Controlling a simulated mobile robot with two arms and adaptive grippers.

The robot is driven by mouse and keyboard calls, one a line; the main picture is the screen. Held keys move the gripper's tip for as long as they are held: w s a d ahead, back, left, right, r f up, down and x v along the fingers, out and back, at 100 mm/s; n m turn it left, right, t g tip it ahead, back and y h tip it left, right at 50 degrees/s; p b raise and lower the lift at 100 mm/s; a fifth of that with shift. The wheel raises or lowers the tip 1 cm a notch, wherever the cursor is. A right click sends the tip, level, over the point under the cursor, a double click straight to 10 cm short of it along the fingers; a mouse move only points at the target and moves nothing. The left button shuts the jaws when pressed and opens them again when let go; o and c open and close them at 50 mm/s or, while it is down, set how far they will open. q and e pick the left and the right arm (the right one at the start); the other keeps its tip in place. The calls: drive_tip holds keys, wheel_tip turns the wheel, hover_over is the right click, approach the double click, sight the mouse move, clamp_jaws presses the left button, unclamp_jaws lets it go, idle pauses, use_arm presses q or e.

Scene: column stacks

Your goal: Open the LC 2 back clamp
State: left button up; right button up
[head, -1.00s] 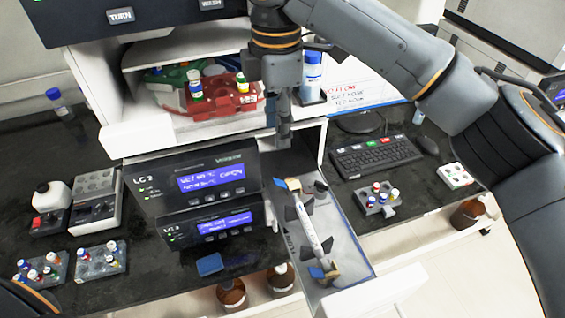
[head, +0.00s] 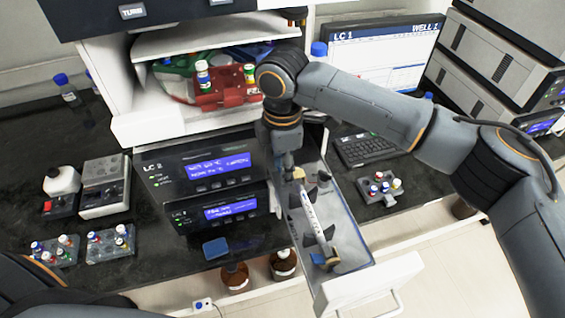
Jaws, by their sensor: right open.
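The LC 2 unit (head: 197,167) has a lit blue display and stands on the bench, left of an open drawer (head: 352,238). In the drawer lies a white labelled column (head: 310,210) between dark clamp wings. A dark front clamp (head: 325,236) is near the drawer's front, beside a tan and blue end piece (head: 327,258). My right gripper (head: 290,171) points down over the back end of the column. It is open and covers most of the back clamp, so contact and the clamp's state cannot be told. My left gripper is out of view.
A second unit (head: 217,211) with a blue display sits below LC 2. A red vial rack (head: 224,92) is on the shelf above. A keyboard (head: 366,150) and vial rack (head: 378,187) stand right of the drawer. Brown bottles (head: 235,277) are below the bench.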

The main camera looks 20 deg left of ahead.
clamp_jaws()
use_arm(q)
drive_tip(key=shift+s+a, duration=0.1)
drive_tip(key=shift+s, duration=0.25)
